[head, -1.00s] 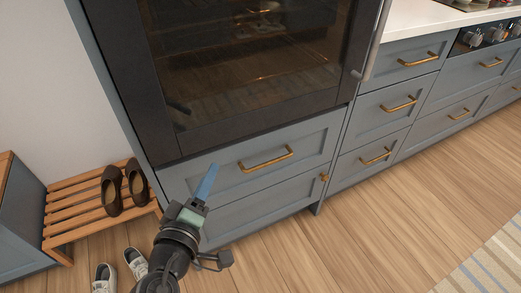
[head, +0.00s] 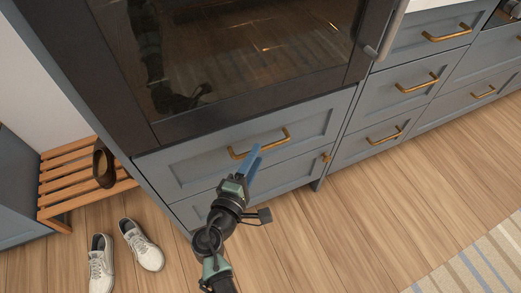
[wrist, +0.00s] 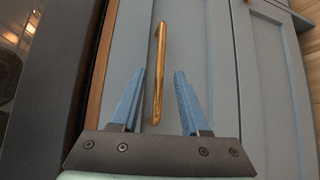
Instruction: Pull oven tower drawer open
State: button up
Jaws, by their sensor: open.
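The oven tower drawer (head: 205,158) is a blue-grey panel under the dark oven, and its front looks closed. Its brass bar handle (head: 270,142) runs across the front; in the wrist view the handle (wrist: 159,75) stands lengthwise, its near end between the finger tips. My gripper (head: 254,155) is in front of the drawer, its blue fingers pointing at the handle. In the wrist view my gripper (wrist: 157,78) is open, one finger on each side of the handle with gaps showing. Whether the fingers reach the handle's depth cannot be told.
Drawers with brass handles (head: 447,33) stand to the right. White shoes (head: 141,245) lie on the floor at left, near a slatted wooden rack (head: 65,185). The wooden floor (head: 350,220) in front is clear.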

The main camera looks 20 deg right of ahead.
jog(key=shift+b+x, duration=0.3)
jog(key=shift+x, duration=1.55)
grip_shut()
